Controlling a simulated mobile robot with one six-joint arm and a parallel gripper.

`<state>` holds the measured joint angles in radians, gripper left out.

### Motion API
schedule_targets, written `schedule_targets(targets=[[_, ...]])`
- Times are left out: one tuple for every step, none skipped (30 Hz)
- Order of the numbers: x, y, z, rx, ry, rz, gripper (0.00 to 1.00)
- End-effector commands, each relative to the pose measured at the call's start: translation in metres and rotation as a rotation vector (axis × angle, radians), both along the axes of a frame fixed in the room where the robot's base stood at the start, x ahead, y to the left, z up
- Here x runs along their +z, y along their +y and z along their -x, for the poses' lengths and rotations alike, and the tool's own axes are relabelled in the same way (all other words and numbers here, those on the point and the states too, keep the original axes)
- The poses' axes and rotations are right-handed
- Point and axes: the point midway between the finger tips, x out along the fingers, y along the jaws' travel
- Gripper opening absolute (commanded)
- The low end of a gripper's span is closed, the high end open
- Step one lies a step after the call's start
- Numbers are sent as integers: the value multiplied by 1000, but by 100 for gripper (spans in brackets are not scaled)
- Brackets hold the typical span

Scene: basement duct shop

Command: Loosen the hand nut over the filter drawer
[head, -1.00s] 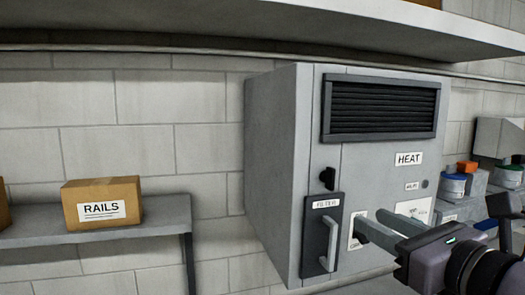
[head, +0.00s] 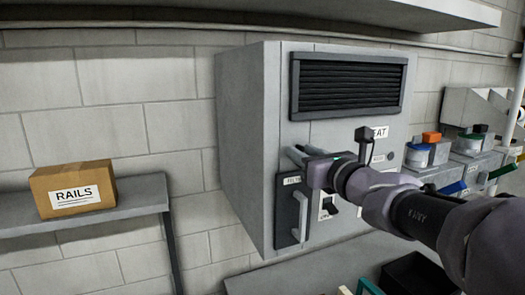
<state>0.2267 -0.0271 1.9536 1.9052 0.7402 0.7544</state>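The filter drawer (head: 288,222) is a dark panel with a pale upright handle (head: 299,215), low on the left of the grey heater cabinet's front. Its label is partly covered by my gripper. My gripper (head: 294,150) reaches in from the right, with its two pale fingers pointing at the cabinet face just above the drawer. The hand nut over the drawer is hidden behind the fingers. The fingertips look slightly apart, but I cannot tell whether they touch or hold the nut.
A dark louvred grille (head: 350,86) is above my gripper. A switch plate (head: 328,207) is right of the drawer. Bins with tubs (head: 418,156) stand at the right. A ledge overhangs the top.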

Motion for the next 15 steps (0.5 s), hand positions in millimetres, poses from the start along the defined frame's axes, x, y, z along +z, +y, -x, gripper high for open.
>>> schedule_targets(targets=[[0,0,0,0,0,0,33],[0,0,0,0,0,0,33],[0,0,0,0,0,1,33],[0,0,0,0,0,1,33],[0,0,0,0,0,1,33],[0,0,0,0,0,1,29],[0,0,0,0,0,1,23],[0,0,0,0,0,1,17],[0,0,0,0,0,1,9],[0,0,0,0,0,1,3],[0,0,0,0,0,1,0],[0,0,0,0,0,1,0],[0,0,0,0,0,1,0],[0,0,0,0,0,1,0],[0,0,0,0,0,1,0]])
